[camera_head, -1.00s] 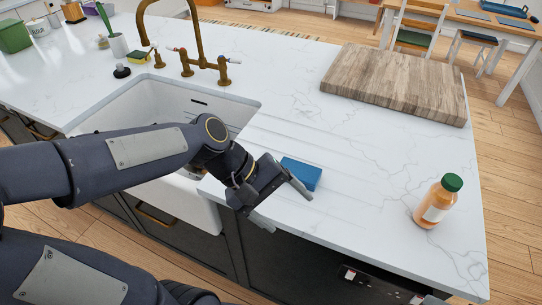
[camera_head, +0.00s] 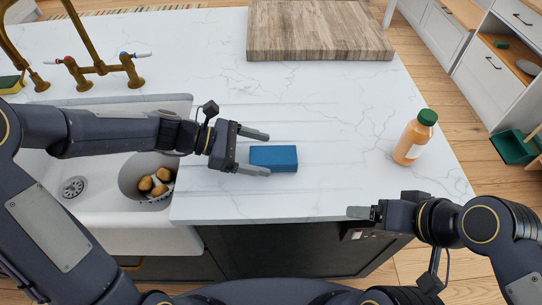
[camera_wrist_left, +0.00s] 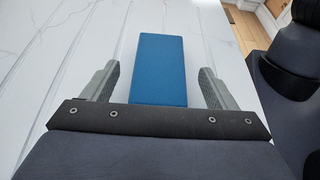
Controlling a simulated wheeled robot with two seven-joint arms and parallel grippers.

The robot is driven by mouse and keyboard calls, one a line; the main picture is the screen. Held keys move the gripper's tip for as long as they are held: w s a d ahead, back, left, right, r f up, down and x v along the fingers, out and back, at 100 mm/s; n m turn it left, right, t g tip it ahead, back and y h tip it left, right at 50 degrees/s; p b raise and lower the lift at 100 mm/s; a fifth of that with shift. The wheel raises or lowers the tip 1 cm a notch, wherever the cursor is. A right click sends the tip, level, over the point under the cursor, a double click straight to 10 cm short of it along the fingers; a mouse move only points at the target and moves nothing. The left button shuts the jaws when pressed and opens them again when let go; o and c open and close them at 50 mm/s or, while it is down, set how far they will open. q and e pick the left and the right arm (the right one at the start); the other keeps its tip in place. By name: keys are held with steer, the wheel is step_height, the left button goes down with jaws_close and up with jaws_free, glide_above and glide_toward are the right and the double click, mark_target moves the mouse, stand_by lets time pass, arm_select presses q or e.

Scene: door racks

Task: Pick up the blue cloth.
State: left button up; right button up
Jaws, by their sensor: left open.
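The blue cloth (camera_head: 283,158) is a flat, folded rectangular block on the white countertop, right of the sink. My left gripper (camera_head: 268,153) is open, with one finger on each side of the cloth's left part in the head view. In the left wrist view the cloth (camera_wrist_left: 160,62) lies between the two fingers of my left gripper (camera_wrist_left: 160,72), with visible gaps at both sides, and its far end extends past the fingertips. My right gripper (camera_head: 350,212) is at the counter's front edge, away from the cloth; its finger opening is not clear.
An orange bottle with a green cap (camera_head: 414,138) stands on the counter at the right. A wooden board (camera_head: 318,30) lies at the back. The sink (camera_head: 110,200) holds a round container with brownish items. The brass faucet (camera_head: 100,68) stands behind it.

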mark_target(271, 155)
arm_select(q)
steer(key=x, duration=0.4)
steer(key=shift+r, duration=0.1)
steer(key=c, duration=1.1)
steer(key=shift+o, duration=0.2)
